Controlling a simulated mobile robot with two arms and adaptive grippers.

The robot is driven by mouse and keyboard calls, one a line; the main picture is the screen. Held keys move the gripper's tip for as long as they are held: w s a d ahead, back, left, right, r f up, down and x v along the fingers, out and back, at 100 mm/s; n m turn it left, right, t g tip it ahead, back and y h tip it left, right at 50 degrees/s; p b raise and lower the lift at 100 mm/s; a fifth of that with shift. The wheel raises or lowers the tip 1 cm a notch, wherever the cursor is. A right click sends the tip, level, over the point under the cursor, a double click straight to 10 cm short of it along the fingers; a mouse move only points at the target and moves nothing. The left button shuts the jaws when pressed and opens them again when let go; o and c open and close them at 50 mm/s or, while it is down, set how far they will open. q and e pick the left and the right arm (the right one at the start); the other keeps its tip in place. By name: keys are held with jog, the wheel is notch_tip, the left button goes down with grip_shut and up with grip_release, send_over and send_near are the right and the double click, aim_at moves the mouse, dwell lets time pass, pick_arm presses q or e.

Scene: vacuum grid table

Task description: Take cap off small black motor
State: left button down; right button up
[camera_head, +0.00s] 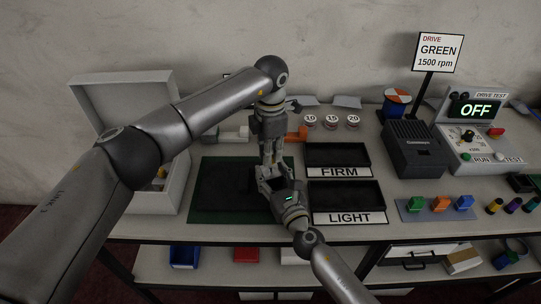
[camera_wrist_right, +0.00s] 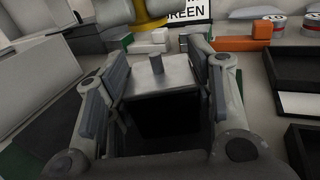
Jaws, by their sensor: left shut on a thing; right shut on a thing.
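My left gripper (camera_head: 266,176) reaches down over the dark green mat (camera_head: 196,216) from above. My right gripper (camera_head: 283,188) comes up from the lower right and meets it there, so the two are very close together. In the right wrist view the right gripper's fingers (camera_wrist_right: 160,95) stand on both sides of the small black motor (camera_wrist_right: 170,115) and are shut on it. A grey plate with a short upright pin (camera_wrist_right: 156,64) sits at the motor's far end. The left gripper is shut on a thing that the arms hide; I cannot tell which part.
Two black trays stand right of the mat, marked FIRM (camera_head: 339,154) and LIGHT (camera_head: 348,197). An open grey box (camera_head: 170,190) stands left. An orange block (camera_head: 297,134) and numbered round tins (camera_head: 331,121) sit behind. The drive test panel (camera_head: 480,150) reads OFF.

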pick_arm(q)
notch_tip(320, 180, up, 2)
jog(key=shift+r, duration=0.25)
pick_arm(e)
jog(key=o, duration=1.5)
jog(key=v, duration=1.2)
